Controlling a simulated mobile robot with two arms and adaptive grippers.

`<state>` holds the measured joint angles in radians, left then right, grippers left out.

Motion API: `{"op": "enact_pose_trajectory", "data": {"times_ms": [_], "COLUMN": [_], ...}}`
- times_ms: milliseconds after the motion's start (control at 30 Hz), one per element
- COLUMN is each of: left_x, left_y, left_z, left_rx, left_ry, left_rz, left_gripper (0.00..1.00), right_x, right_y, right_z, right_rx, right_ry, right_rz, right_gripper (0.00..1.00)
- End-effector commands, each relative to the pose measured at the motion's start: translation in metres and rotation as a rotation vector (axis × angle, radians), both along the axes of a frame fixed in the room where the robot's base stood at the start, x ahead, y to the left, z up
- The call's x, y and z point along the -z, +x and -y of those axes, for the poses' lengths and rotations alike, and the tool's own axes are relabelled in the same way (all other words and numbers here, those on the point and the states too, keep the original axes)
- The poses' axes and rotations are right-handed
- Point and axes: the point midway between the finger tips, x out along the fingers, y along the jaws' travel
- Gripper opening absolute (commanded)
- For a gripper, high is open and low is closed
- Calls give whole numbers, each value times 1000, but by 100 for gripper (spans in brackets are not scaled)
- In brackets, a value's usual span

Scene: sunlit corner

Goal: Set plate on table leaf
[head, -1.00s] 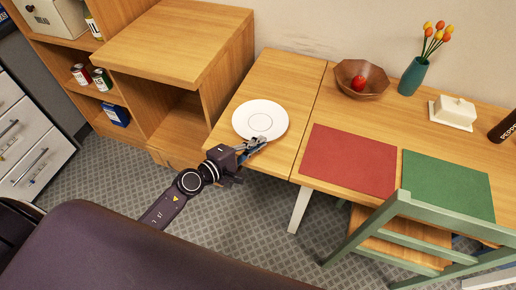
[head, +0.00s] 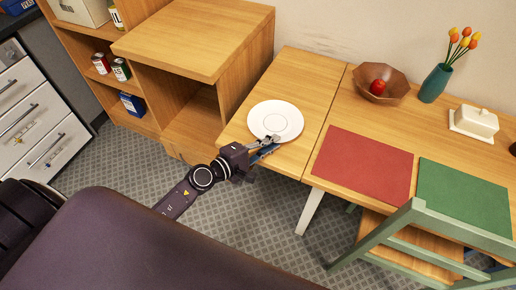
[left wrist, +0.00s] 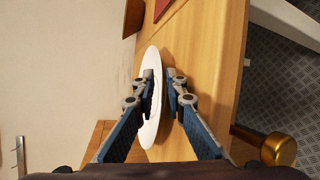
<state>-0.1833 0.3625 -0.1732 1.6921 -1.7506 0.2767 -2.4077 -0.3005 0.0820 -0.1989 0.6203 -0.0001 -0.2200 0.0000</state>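The white plate (head: 275,121) lies flat over the table leaf (head: 293,76), towards its near left part. The plate shows edge-on in the left wrist view (left wrist: 151,115). My left gripper (head: 266,146) is at the plate's near rim. In the left wrist view its two fingertips (left wrist: 161,80) stand apart, one on each side of the rim, with a visible gap. The gripper looks open around the rim; whether a finger touches the plate is unclear. My right gripper is in neither view.
A red placemat (head: 362,165), a green placemat (head: 462,196), a wooden bowl (head: 394,92) with a red apple, a tulip vase (head: 436,83) and a butter dish (head: 474,121) are on the main table. A wooden cabinet (head: 195,42) stands left; a green chair (head: 405,218) is in front.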

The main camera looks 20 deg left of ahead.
Motion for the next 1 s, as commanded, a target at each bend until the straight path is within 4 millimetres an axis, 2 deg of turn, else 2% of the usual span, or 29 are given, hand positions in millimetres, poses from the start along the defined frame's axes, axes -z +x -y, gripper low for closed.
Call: {"op": "enact_pose_trajectory", "data": {"times_ms": [533, 733, 1000], "left_x": [-19, -24, -29], "left_y": [-82, -97, -102], "left_z": [-39, -48, -50], "left_rx": [3, 0, 1], "left_ry": [3, 2, 1], "left_rz": [-3, -2, -2], "left_gripper": [12, 12, 12], "right_x": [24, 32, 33], "right_y": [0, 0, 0], "right_z": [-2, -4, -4], "right_rx": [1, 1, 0], "right_ry": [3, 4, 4], "right_rz": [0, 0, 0], "right_gripper": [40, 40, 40]}}
